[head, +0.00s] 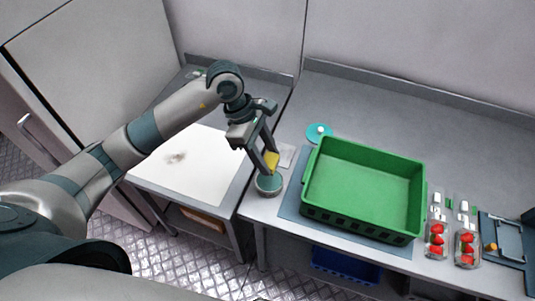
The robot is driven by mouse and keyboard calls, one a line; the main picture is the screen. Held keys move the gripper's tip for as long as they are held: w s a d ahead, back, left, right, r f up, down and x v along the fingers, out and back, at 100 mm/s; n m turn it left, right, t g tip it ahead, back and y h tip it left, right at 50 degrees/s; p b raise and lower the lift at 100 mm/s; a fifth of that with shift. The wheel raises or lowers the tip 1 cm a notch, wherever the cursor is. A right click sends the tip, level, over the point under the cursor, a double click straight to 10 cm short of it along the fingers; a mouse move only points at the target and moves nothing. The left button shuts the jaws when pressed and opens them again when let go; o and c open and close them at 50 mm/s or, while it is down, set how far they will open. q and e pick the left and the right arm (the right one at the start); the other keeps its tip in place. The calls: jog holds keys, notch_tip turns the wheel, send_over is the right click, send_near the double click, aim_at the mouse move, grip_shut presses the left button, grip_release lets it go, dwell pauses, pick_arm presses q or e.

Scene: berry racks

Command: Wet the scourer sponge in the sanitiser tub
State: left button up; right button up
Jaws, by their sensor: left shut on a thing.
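My left gripper (264,163) points down at the front left of the steel bench. It is shut on the scourer sponge (272,160), whose yellow side shows between the fingers. Directly below is a small round tub (268,185) with a grey-green inside, which I take for the sanitiser tub. The sponge appears above the tub's rim; whether its lower edge touches the contents cannot be told. The fingers hide part of the sponge. My right gripper is not in view.
A green crate (312,190) stands on a mat right of the tub. A teal disc (319,133) lies behind. Clear punnets of strawberries (436,238) stand at the right. A white board (190,166) with a brownish smudge lies left. A blue crate (345,264) sits below the bench.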

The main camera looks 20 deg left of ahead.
pick_arm(q)
jog(key=shift+s+f, duration=0.15)
jog(key=shift+f, duration=0.55)
jog(key=shift+f+b, duration=0.85)
jog(key=shift+f, duration=1.4)
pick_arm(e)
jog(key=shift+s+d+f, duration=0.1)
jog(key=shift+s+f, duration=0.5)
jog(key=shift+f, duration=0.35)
pick_arm(q)
jog(key=shift+f+b, duration=0.55)
jog(key=shift+b, duration=0.05)
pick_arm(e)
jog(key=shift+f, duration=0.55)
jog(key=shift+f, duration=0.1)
pick_arm(q)
jog(key=shift+s+f+b, duration=0.1)
jog(key=shift+b, duration=0.35)
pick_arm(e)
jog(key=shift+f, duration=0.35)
